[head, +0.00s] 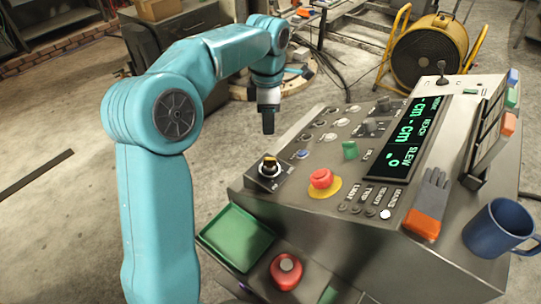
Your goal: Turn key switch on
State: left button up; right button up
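The control panel (330,225) is a grey sloping console. My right gripper is not in view.
A red mushroom button (321,179) on yellow, a green button (350,150) and a lit display (410,135) are on the panel. A grey-orange glove (428,205) and blue mug (497,228) lie right.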

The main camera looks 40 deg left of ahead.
aim_at(268, 159)
pick_arm(q)
jog(key=f, duration=0.4)
jog(key=f+p, duration=0.1)
jog(key=f, duration=0.7)
jog(key=shift+s+d+f, duration=0.15)
jog(key=shift+s, duration=0.2)
jog(key=shift+d+f, duration=0.1)
jog(key=shift+f, duration=0.5)
jog(key=shift+w+f, duration=0.2)
jog(key=shift+s+r, duration=0.1)
jog(key=shift+s, duration=0.05)
jog(key=c, duration=0.4)
grip_shut()
